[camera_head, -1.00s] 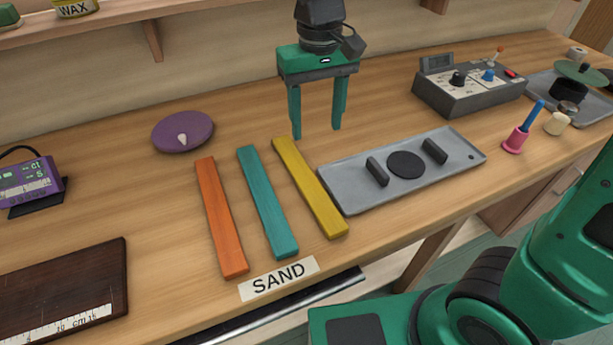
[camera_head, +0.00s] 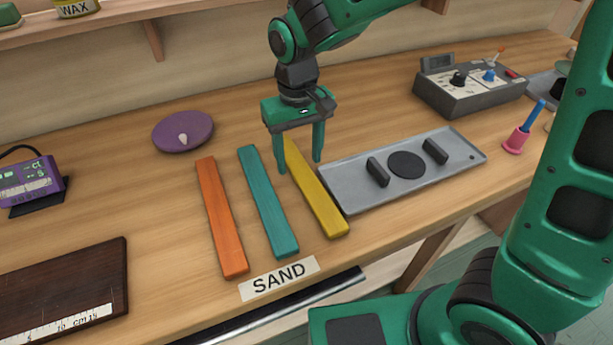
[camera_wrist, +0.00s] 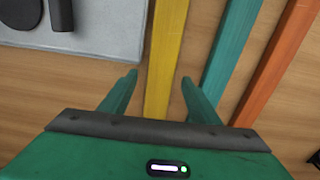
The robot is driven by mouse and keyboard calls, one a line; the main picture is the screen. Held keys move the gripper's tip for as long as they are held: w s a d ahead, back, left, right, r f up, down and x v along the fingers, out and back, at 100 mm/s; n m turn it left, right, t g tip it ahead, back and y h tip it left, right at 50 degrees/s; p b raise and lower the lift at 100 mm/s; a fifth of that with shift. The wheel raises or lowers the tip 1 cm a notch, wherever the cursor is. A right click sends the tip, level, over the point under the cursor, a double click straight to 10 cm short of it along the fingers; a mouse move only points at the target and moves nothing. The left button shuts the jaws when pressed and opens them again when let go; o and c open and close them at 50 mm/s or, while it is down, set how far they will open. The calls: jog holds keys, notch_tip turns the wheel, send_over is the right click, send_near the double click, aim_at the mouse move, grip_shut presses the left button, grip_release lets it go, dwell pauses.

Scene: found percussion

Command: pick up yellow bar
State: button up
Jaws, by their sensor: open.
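The yellow bar (camera_head: 320,198) lies flat on the wooden bench, between the teal bar and the grey tray. In the head view its far end is partly hidden behind my gripper (camera_head: 300,166). My gripper is open and empty, pointing down over the far part of the bar, with one finger to each side of it. In the wrist view the yellow bar (camera_wrist: 168,50) runs between the two fingertips of my gripper (camera_wrist: 159,76). I cannot tell the exact height of the fingertips above the bench.
The teal bar (camera_head: 267,205) and orange bar (camera_head: 220,220) lie to the left. The grey tray (camera_head: 356,198) with dark pieces lies close on the right. A purple disc (camera_head: 183,130) sits further back. A SAND label (camera_head: 279,278) is at the front edge.

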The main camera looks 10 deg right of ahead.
jog(key=shift+f, duration=0.7)
jog(key=shift+c, duration=0.7)
jog(key=c, duration=1.1)
